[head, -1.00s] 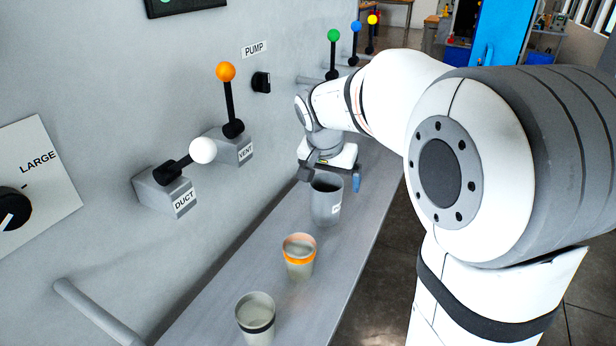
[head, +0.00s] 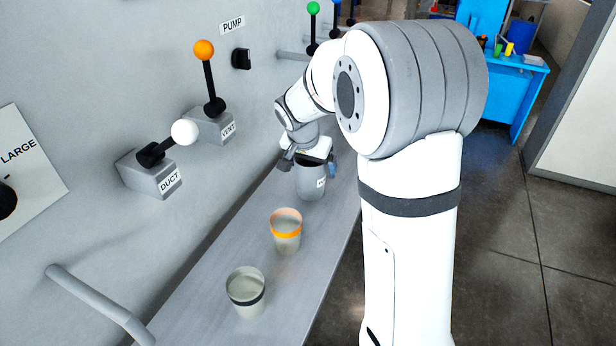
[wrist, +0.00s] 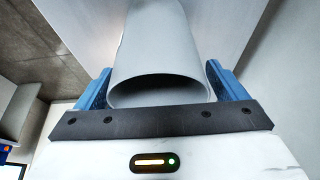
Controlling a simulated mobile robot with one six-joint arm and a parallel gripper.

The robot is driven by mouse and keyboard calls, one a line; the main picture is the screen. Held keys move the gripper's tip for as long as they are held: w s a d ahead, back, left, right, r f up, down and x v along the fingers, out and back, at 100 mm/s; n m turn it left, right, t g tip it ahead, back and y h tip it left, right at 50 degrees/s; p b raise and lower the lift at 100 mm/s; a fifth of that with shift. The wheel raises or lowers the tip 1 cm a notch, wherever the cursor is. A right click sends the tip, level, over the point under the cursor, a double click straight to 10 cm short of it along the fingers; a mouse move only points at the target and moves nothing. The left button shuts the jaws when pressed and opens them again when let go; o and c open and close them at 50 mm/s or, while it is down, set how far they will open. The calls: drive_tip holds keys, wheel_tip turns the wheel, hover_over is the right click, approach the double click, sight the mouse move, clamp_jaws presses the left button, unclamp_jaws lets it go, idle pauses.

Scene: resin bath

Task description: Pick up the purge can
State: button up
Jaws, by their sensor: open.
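A grey can (head: 311,184) with a small white label, apparently the purge can, stands upright on the grey shelf (head: 215,265) near the wall; its label is too small to read fully. My gripper (head: 309,166) is at the can's upper part, with a finger on either side. In the wrist view the can (wrist: 160,55) fills the space between my blue fingertips (wrist: 162,85), its dark open mouth facing the palm. The gripper is open; I cannot tell whether either finger touches the can.
An orange-banded cup (head: 286,234) and a black-banded cup (head: 246,293) stand nearer on the shelf. Levers marked DUCT (head: 160,170) and VENT (head: 211,110) and a PUMP knob (head: 241,59) are on the wall. A rail (head: 95,302) juts out at lower left.

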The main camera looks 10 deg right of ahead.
drive_tip(key=shift+c, duration=0.2)
drive_tip(key=c, duration=1.1)
drive_tip(key=shift+r, duration=0.1)
